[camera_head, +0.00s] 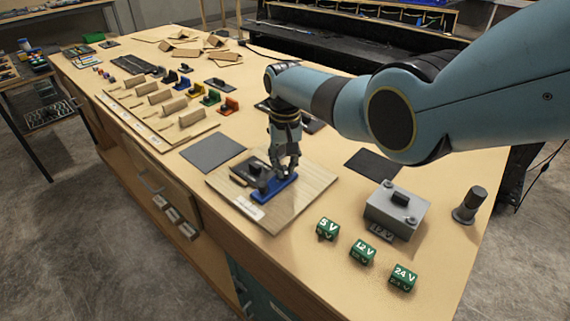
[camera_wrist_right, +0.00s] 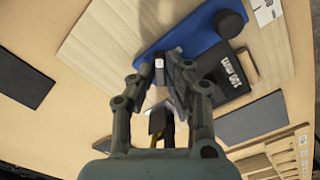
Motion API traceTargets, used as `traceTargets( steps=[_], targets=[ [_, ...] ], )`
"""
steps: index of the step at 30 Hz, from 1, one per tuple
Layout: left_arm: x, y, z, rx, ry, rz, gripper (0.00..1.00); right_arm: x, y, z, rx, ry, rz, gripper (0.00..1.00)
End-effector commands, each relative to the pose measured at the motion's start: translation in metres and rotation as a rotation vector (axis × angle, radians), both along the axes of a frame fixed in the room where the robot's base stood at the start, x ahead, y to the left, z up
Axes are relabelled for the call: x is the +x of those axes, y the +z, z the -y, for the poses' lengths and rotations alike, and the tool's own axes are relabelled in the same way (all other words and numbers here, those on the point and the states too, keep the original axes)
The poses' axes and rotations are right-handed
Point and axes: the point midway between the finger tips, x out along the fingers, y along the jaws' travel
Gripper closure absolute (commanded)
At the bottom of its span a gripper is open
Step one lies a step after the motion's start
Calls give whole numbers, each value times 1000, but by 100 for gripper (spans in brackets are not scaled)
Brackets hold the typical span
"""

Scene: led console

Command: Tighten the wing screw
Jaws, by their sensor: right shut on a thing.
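A blue fixture (camera_head: 277,188) lies on a pale wooden board (camera_head: 312,185) in the head view. It also shows in the wrist view (camera_wrist_right: 195,32), with a black round knob (camera_wrist_right: 230,22) on it and a black lettered block (camera_wrist_right: 240,78) beside it. My right gripper (camera_head: 284,172) points down over the fixture. In the wrist view its fingers (camera_wrist_right: 160,70) are closed around a small grey piece (camera_wrist_right: 158,73) at the fixture's edge, which appears to be the wing screw. The fingers hide most of it. My left gripper is in neither view.
A dark cylinder (camera_head: 470,204) stands near the right edge. Dark mats (camera_head: 213,151) lie beside the board. A rack of wooden pieces (camera_head: 160,108) is further left.

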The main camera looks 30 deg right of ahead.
Motion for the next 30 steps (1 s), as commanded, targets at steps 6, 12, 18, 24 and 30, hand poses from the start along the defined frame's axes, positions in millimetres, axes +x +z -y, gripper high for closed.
traceTargets(
  steps=[6,12,18,24,30],
  targets=[
    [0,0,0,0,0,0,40,5,5,2,-3,0,12,76],
    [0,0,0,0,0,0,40,2,2,1,-1,1,6,64],
    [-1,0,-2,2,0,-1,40,2,3,0,0,1,4,64],
    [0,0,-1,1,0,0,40,2,25,0,-1,1,7,64],
    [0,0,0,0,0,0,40,3,72,1,-1,0,10,64]
  ],
)
